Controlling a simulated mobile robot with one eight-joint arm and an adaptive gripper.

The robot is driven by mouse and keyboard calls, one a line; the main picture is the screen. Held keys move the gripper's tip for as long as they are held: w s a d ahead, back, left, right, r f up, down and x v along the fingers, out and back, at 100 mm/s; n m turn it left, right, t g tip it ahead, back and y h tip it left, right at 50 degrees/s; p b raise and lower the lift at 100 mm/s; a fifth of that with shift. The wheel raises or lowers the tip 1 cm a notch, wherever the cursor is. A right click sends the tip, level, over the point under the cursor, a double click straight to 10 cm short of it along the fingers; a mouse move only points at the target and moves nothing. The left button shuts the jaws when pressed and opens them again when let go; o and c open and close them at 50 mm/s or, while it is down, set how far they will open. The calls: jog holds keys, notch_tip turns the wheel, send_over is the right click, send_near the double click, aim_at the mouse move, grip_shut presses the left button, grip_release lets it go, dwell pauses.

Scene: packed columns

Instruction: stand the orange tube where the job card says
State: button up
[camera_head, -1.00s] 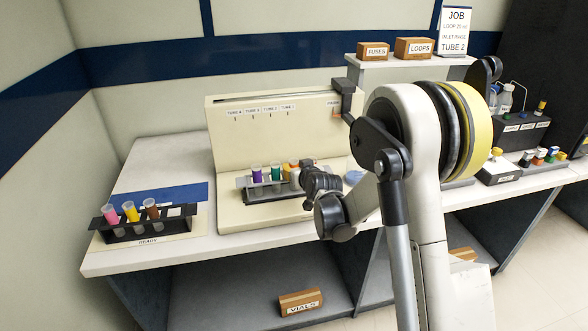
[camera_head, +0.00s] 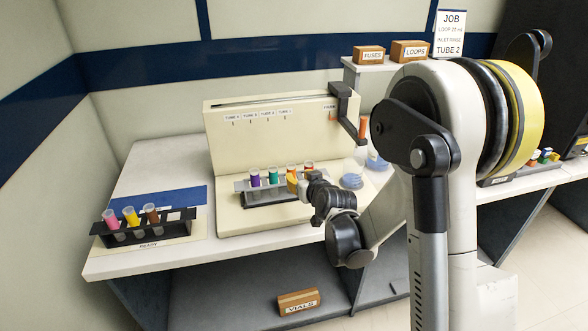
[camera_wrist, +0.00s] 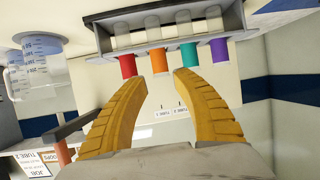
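The orange tube (camera_wrist: 159,60) stands in the dark-edged rack between a red tube (camera_wrist: 127,66) and a teal tube (camera_wrist: 189,54), with a purple tube (camera_wrist: 218,50) at the end. The rack (camera_head: 247,200) sits on the cream machine's base. My gripper (camera_wrist: 162,82) is open, its yellow fingers pointing at the orange tube from either side, seemingly short of it. In the head view my gripper (camera_head: 292,182) partly hides the rack's right end. The job card (camera_head: 450,32) reads "LOOP 20 ml, INLET RINSE, TUBE 2". Labels (camera_head: 258,115) TUBE 4 to TUBE 1 run left to right on the panel.
A READY rack (camera_head: 150,231) holds pink, yellow and brown tubes at left, with empty room at its right end. FUSES and LOOPS boxes (camera_head: 410,50) sit above.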

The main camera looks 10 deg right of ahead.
jog(key=s+a+r+g, duration=0.1)
jog(key=s+r, duration=0.3)
jog(key=s, duration=0.3)
jog(key=s+a+r+g, duration=0.1)
jog(key=s+r+g, duration=0.1)
jog(key=s+r, duration=0.4)
jog(key=s+d+f+g+h, duration=0.1)
jog(key=s+g, duration=0.2)
jog(key=s, duration=1.8)
jog(key=shift+d+m+g+p, duration=0.2)
jog(key=shift+m+g+p, duration=0.1)
jog(key=shift+m, duration=0.1)
